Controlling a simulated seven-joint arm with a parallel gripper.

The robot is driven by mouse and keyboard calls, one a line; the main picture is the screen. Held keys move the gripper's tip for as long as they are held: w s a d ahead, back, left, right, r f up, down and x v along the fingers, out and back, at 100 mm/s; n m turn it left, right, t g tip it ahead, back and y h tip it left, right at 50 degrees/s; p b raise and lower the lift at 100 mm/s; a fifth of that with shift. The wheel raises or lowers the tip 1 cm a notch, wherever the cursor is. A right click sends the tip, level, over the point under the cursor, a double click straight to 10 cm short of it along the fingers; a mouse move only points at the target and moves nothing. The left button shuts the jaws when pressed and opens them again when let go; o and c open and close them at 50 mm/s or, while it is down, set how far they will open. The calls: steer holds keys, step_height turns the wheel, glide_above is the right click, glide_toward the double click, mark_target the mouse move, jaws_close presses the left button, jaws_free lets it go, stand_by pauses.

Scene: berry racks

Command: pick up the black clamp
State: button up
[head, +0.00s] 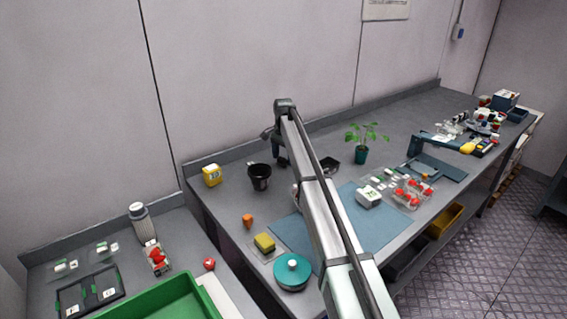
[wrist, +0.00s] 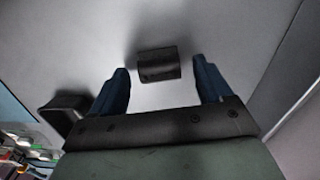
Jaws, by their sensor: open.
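A small black block-like object (wrist: 158,66), which looks like the black clamp, lies on the grey bench top in the wrist view. It is centred between and slightly beyond the fingertips of my gripper (wrist: 163,78). The two blue fingers are spread wide, one on each side of it, and hold nothing. I cannot tell how high the fingertips are above the bench. In the head view my gripper (head: 282,161) hangs over the back of the bench; I cannot make out the clamp there, and my arm hides part of that area.
A black open tray (head: 329,165) stands right of my gripper and shows in the wrist view (wrist: 60,118). A black pot (head: 259,178) and yellow box (head: 212,175) stand left. A potted plant (head: 361,156) stands right. The wall's raised edge (wrist: 268,75) runs close behind.

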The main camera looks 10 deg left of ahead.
steer(key=c, duration=1.1)
steer(key=shift+r, duration=0.15)
